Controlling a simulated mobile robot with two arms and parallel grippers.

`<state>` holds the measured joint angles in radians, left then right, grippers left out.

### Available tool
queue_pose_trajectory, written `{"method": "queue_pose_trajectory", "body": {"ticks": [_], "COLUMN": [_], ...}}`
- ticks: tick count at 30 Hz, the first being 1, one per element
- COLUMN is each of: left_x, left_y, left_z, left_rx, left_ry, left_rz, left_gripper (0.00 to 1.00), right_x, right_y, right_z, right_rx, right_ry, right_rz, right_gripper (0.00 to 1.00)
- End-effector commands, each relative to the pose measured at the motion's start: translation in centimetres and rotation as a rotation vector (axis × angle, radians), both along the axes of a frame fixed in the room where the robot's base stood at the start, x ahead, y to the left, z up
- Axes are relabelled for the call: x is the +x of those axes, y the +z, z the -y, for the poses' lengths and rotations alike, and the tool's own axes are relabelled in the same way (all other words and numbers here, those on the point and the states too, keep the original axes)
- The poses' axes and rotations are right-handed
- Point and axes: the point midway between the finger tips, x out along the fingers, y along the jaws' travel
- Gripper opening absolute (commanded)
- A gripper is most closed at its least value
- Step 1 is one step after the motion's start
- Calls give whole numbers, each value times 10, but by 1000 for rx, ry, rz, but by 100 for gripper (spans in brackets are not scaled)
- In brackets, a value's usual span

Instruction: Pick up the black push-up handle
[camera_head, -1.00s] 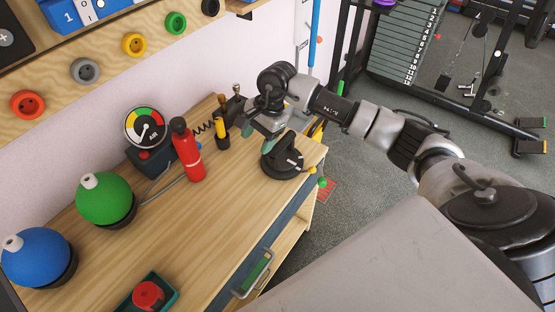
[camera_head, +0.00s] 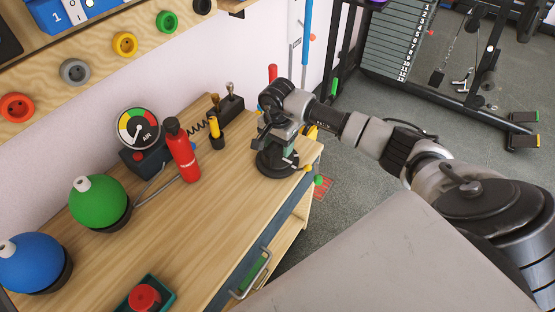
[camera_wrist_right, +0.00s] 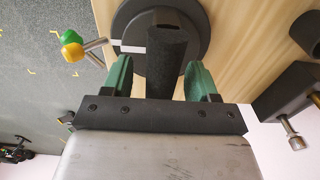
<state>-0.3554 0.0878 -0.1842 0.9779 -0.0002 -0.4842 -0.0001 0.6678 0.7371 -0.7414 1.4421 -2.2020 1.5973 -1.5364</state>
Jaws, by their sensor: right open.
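The black push-up handle (camera_head: 277,166) stands on its round base near the far right corner of the wooden workbench. My right gripper (camera_head: 283,141) is over it and partly hides it. In the right wrist view, the dark grip of the handle (camera_wrist_right: 167,62) lies between the two green fingers of my right gripper (camera_wrist_right: 162,80). The fingers are open, one on each side, with a gap visible on both sides. The round black base shows beyond the fingers. My left gripper is in neither view.
A red fire-extinguisher-like bottle (camera_head: 182,152), an air gauge (camera_head: 139,129) and a small lever block (camera_head: 230,107) stand left of the handle. Green (camera_head: 98,203) and blue (camera_head: 34,262) balls sit nearer. The workbench's middle (camera_head: 205,225) is clear.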

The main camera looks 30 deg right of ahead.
Motion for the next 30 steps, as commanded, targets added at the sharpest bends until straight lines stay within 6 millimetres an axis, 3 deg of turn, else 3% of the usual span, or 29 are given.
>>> {"method": "queue_pose_trajectory", "body": {"ticks": [3,11,22,30], "left_x": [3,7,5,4], "left_y": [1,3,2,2], "left_z": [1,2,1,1], "left_rx": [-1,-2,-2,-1], "left_ry": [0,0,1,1], "left_rz": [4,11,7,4], "left_gripper": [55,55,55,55], "right_x": [0,0,0,0], "right_y": [-11,-12,-12,-11], "right_z": [0,0,0,0], "right_rx": [2,0,1,1], "right_ry": [0,1,1,1], "right_rz": [-1,1,2,2], "right_gripper": [59,58,1,0]}}
